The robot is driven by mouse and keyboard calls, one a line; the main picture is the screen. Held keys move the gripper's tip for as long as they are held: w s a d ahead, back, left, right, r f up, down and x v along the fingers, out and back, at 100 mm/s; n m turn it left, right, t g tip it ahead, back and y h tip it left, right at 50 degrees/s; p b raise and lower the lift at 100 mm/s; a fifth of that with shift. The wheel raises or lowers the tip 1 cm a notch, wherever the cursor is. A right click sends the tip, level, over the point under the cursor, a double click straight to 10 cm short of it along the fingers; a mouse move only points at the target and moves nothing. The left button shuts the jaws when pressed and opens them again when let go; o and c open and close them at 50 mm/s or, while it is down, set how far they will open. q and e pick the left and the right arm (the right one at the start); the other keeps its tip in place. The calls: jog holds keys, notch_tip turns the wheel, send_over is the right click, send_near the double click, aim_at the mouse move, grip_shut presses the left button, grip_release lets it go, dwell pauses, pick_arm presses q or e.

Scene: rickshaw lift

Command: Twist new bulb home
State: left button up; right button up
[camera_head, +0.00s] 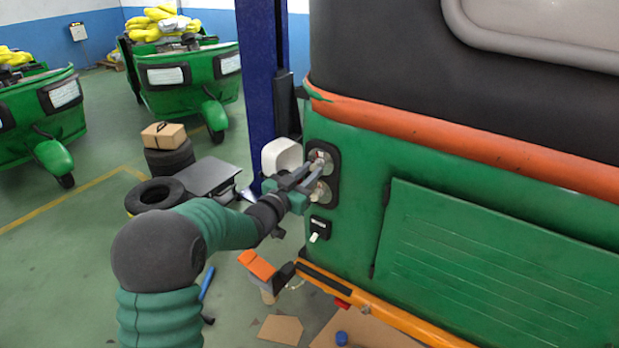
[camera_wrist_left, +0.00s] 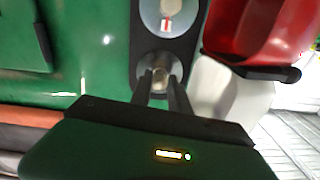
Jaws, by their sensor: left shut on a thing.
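The back of a green rickshaw (camera_head: 480,240) fills the right of the head view. A dark lamp plate (camera_head: 334,180) on it carries two round metal sockets. My left gripper (camera_head: 318,166) reaches in from the left, its fingertips at the upper socket (camera_head: 325,157). In the left wrist view its fingers (camera_wrist_left: 160,92) are shut on a small bulb (camera_wrist_left: 160,76) seated at one round socket (camera_wrist_left: 147,63). The bulb's base is hidden inside the socket. The other socket (camera_wrist_left: 168,12), with a red and white mark, is uncovered there. My right gripper is out of view.
A blue post (camera_head: 258,80) and a white box (camera_head: 281,156) stand close left of the lamp plate. An orange-topped object (camera_head: 257,265) stands below my forearm. Tyres (camera_head: 155,195) and other green rickshaws (camera_head: 185,75) are farther left, with open floor between.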

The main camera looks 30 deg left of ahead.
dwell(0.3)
pick_arm(q)
jog(key=shift+d+m+b, duration=0.1)
jog(key=shift+m+b, duration=2)
jog(key=shift+m, duration=0.1)
